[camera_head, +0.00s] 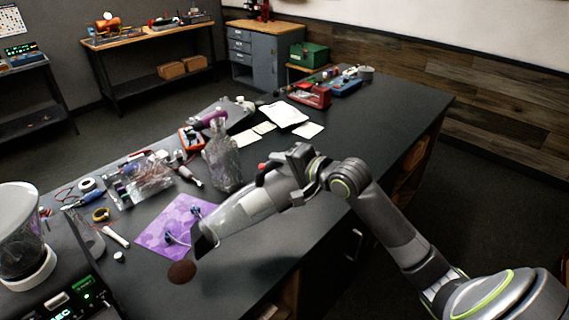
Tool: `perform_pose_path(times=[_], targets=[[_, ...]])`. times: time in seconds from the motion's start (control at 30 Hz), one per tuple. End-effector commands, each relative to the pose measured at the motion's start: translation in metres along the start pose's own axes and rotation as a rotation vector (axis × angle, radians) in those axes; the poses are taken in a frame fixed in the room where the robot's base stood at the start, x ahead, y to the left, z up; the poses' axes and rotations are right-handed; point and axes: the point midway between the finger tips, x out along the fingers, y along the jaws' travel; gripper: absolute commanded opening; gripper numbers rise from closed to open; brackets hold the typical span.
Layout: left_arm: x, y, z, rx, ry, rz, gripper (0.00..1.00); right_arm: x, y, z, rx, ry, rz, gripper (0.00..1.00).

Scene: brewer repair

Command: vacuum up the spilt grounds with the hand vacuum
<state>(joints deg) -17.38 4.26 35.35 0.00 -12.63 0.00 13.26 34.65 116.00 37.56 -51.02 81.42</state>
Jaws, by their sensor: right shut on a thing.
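The hand vacuum (243,212) has a clear body, a dark nozzle and a grey handle with a red button. My right gripper (290,175) is shut on the vacuum's handle, and its fingers are partly hidden behind the handle. The vacuum is tilted with its nozzle down and to the left. The spilt grounds (181,272) form a round brown patch on the dark bench near its front edge. The nozzle tip is just above and right of the patch in the picture; I cannot tell whether it touches the bench. My left gripper is not in view.
A purple mat (160,238) with small parts lies beside the nozzle. A clear bottle (222,160) stands behind the vacuum. A brewer (22,240) is at the left edge, with a glass and small tools nearby. The bench (385,110) is bare at right.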

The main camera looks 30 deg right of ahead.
Motion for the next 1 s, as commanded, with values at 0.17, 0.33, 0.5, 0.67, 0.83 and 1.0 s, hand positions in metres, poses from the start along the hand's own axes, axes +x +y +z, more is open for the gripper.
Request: perform_pose_path(times=[0.17,0.33,0.5,0.67,0.83,1.0], targets=[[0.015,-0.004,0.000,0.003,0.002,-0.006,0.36,0.005,0.007,0.007,-0.001,-0.001,-0.011,0.00],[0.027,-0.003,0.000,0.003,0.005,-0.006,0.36,0.009,0.014,0.012,-0.001,0.000,-0.011,0.00],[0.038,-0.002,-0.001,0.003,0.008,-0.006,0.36,0.013,0.021,0.017,-0.001,0.000,-0.011,0.00],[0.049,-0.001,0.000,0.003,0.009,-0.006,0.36,0.017,0.028,0.022,-0.001,-0.001,-0.011,0.00],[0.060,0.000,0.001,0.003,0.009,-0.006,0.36,0.021,0.035,0.027,-0.001,0.000,-0.012,0.00],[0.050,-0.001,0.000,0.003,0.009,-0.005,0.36,0.024,0.029,0.037,0.003,-0.002,-0.011,0.00]])
